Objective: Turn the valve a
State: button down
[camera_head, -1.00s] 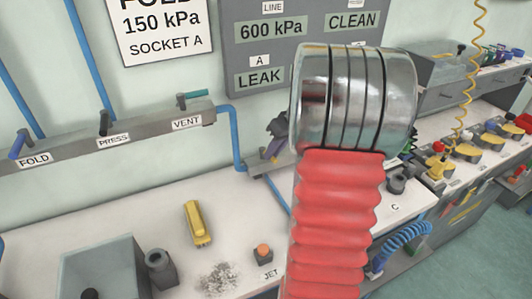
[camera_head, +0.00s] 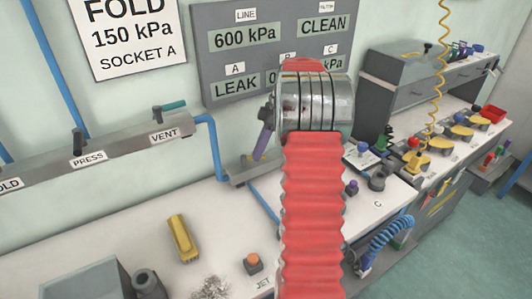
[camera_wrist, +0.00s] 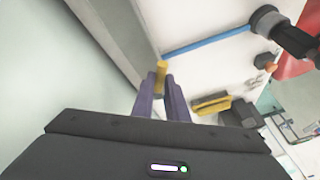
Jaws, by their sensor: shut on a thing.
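In the wrist view the purple fingers of my gripper (camera_wrist: 162,88) are shut on a short yellow handle (camera_wrist: 161,67), which looks to be valve a; no label shows on it. In the head view my gripper (camera_head: 258,154) points down at a small grey block (camera_head: 240,179) at the back of the bench, by the wall. My red, ribbed arm hides part of that block, and the yellow handle cannot be made out there. The wall panel (camera_head: 262,85) reads LEAK under A, 600 kPa under LINE and CLEAN under FILTER.
A grey rail with a VENT valve (camera_head: 171,106) and a PRESS valve (camera_head: 80,140) runs along the wall at left. A yellow tool (camera_head: 183,238), an orange button (camera_head: 253,261) and metal shavings (camera_head: 211,289) are on the bench. Blue hose (camera_head: 392,232) hangs at right.

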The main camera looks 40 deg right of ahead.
jog(key=shift+w+d+n+g, duration=0.2)
jog(key=shift+w+n+g, duration=0.1)
jog(key=shift+n, duration=0.35)
jog(key=shift+w+d+n+g, duration=0.2)
jog(key=shift+w+n, duration=0.1)
jog(key=shift+n, duration=0.35)
jog(key=c, duration=1.7)
grip_release()
jog(key=shift+c, duration=0.2)
jog(key=shift+r, duration=0.1)
